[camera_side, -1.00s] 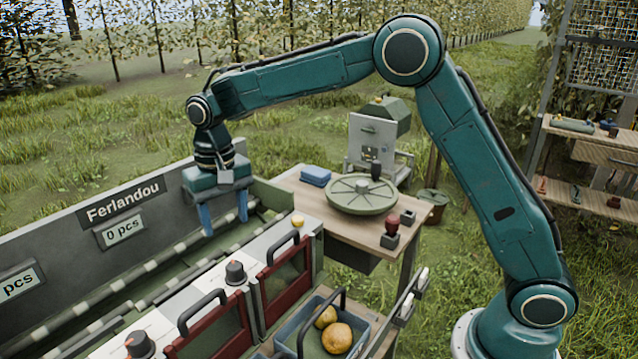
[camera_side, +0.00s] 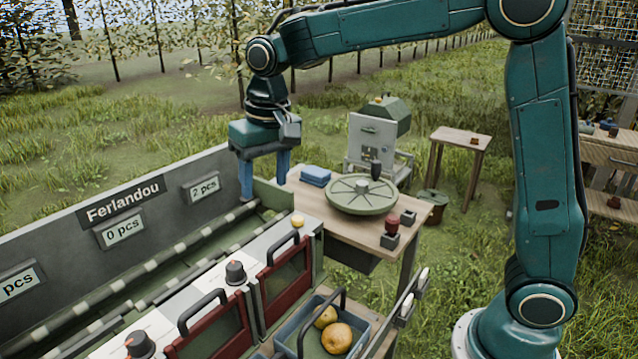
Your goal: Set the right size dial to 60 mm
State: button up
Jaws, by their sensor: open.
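The right size dial (camera_side: 235,272) is a dark knob with an orange mark on top, on the white panel of the sorting machine (camera_side: 205,290). Its setting is too small to read. A second similar dial (camera_side: 138,344) sits at the lower left. My gripper (camera_side: 265,184) is open and empty, pointing down. It is well above the right dial in the picture, near the right end of the machine's back wall, and touches neither dial.
A yellow button (camera_side: 298,221) sits on the panel. Dark handles (camera_side: 203,311) rise by the red-framed doors (camera_side: 282,279). A blue crate (camera_side: 364,339) holds yellow pears (camera_side: 337,338). A wooden table (camera_side: 330,230) carries a green round plate (camera_side: 361,194), blue block (camera_side: 316,176) and red knob (camera_side: 391,227).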

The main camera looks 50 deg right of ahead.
jog(key=s+d+r+t, duration=0.1)
jog(key=s+d+r, duration=0.3)
jog(key=s, duration=0.6)
jog(key=shift+n+t, duration=0.3)
jog(key=shift+n, duration=0.1)
jog(key=shift+d, duration=0.1)
jog(key=m+h, duration=0.3)
jog(key=m, duration=0.5)
send_near(234, 265)
jog(key=a+v, duration=0.1)
jog(key=v, duration=0.2)
jog(key=shift+s+d+r, duration=0.1)
jog(key=shift+s+d, duration=0.1)
jog(key=x, duration=1.3)
jog(key=shift+w+d+f, duration=0.2)
jog(key=shift+d+f, duration=0.05)
jog(key=shift+d, duration=0.1)
